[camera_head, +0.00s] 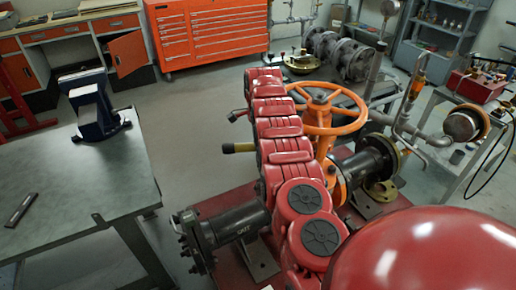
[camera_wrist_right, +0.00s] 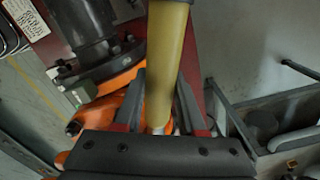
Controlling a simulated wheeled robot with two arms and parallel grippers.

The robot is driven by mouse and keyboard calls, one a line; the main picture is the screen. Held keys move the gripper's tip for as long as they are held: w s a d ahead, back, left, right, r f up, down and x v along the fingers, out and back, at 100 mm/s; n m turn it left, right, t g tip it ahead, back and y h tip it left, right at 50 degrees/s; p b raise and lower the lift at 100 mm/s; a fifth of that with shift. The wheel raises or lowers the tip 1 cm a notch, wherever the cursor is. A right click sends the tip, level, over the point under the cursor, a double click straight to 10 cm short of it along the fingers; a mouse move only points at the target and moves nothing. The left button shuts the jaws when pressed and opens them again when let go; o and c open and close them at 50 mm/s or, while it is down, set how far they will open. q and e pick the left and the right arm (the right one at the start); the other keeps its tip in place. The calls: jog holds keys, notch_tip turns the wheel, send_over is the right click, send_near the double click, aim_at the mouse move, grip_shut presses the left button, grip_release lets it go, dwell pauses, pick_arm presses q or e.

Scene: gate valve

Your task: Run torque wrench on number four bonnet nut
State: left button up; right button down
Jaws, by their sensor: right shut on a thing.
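The gate valve has an orange handwheel (camera_head: 325,112) and an orange body (camera_head: 338,188), with dark flanged pipes on both sides. My red right arm covers much of the valve in the head view, hiding its bonnet nuts. My right gripper (camera_wrist_right: 160,78) is shut around the olive-yellow handle of the torque wrench (camera_wrist_right: 167,60). A handle end of the wrench (camera_head: 238,148) sticks out left of the arm. The wrench's working end is not visible. In the right wrist view, a bolted dark flange (camera_wrist_right: 98,65) and orange valve parts (camera_wrist_right: 110,118) lie left of the handle. My left gripper is out of view.
A grey workbench (camera_head: 60,190) with a dark blue vise (camera_head: 95,105) stands at the left. An orange tool chest (camera_head: 212,35) is at the back. A cart with a red box (camera_head: 475,88) stands at the right. Open floor lies between bench and valve.

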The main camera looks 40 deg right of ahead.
jog(key=shift+r, duration=0.25)
jog(key=shift+r+p, duration=0.5)
jog(key=shift+r, duration=0.4)
jog(key=shift+r+p, duration=0.75)
jog(key=shift+r, duration=0.35)
